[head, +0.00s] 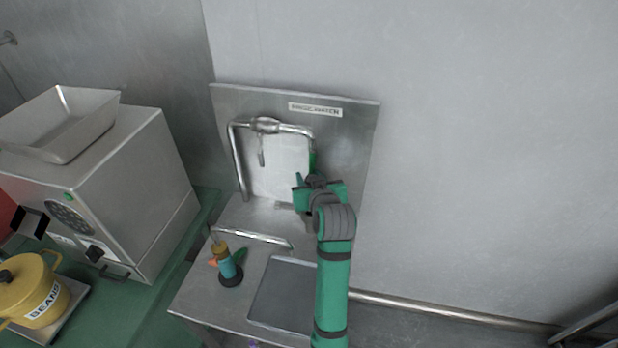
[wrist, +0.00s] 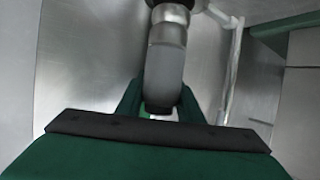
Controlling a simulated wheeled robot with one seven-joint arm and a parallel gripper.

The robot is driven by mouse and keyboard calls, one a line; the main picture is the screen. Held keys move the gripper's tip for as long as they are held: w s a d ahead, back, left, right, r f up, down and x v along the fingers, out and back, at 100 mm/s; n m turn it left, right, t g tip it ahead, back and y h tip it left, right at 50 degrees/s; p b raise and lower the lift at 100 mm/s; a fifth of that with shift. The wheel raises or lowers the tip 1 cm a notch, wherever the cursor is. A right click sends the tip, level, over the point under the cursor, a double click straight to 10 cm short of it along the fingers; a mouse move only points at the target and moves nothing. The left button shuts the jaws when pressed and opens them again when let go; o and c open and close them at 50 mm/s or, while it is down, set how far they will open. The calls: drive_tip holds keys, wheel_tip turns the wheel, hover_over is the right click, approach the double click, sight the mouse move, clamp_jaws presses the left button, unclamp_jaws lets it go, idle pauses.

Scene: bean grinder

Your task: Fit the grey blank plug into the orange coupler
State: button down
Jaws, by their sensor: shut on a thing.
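My gripper (head: 312,182) is in front of the steel panel, at the lower end of the right-hand pipe. In the wrist view its green fingers (wrist: 160,108) are shut on the lower end of a grey rounded cylinder (wrist: 165,65). The cylinder runs up to a shiny steel collar (wrist: 170,13). I cannot tell whether this cylinder is the blank plug. No orange coupler can be made out for certain. A small orange piece (head: 213,262) shows beside a teal holder on the bench. My gripper hides the pipe's end in the head view.
A bent steel pipe (head: 238,165) is mounted on the labelled panel (head: 345,135). The teal holder (head: 228,264) stands on the steel bench, left of a flat tray (head: 280,295). A metal machine (head: 150,170) and a yellow pot (head: 38,290) stand at left. The right wall area is clear.

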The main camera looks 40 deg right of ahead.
drive_tip(key=shift+f, duration=1.65)
idle(0.5)
drive_tip(key=shift+a+f, duration=0.1)
drive_tip(key=shift+f, duration=0.15)
drive_tip(key=shift+f, duration=0.3)
drive_tip(key=c, duration=1.2)
unclamp_jaws()
drive_tip(key=shift+o, duration=0.2)
drive_tip(key=shift+s, duration=0.1)
drive_tip(key=shift+f, duration=0.1)
drive_tip(key=v, duration=1)
drive_tip(key=shift+s+r, duration=0.3)
